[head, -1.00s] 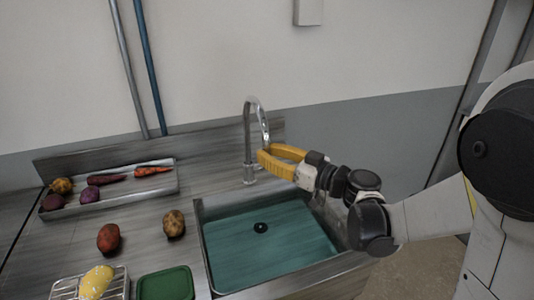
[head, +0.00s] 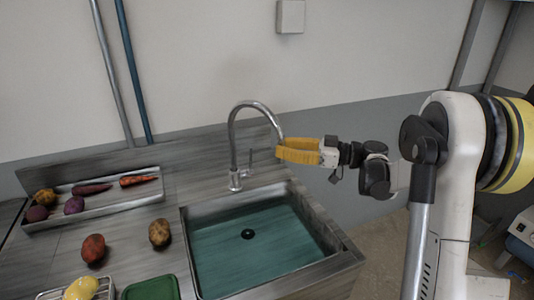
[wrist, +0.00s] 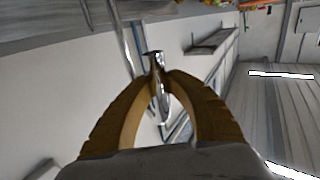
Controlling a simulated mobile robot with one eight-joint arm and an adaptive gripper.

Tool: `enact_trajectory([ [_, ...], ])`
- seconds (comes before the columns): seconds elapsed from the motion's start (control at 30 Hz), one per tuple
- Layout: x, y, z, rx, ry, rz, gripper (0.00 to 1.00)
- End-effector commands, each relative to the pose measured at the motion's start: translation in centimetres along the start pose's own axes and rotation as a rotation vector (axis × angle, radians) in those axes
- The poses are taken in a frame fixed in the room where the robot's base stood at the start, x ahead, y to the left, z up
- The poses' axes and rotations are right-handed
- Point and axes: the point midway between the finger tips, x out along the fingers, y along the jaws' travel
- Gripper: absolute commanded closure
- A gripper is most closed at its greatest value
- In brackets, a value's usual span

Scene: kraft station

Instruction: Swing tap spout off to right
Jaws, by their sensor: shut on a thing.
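The chrome tap (head: 233,140) stands behind the sink, its base on the counter. Its curved spout arches to the right in the head view, over the sink's back right area. My gripper (head: 281,150) has yellow fingers and reaches in from the right. The fingers are closed on the end of the spout. In the wrist view the spout (wrist: 157,62) shows between the two fingertips of my gripper (wrist: 160,74). The sink (head: 245,240) holds teal water with a dark drain at the bottom.
A tray (head: 108,200) with several vegetables lies at the back left. A red potato (head: 93,249) and a brown potato (head: 160,233) lie left of the sink. A green tray (head: 153,288) and a wire rack with a yellow item (head: 81,289) are at the front left.

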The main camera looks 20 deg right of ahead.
Motion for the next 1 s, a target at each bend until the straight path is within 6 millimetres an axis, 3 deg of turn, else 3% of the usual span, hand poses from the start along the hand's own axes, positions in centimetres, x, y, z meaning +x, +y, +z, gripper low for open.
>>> enact_trajectory([
  [0.2, -1.3, 3.2, 0.0, 0.000, 0.000, 0.004, 1.00],
  [0.5, -1.9, 6.1, 0.0, 0.000, 0.000, 0.005, 1.00],
  [1.0, -2.1, 7.0, 0.0, 0.000, 0.000, 0.007, 1.00],
])
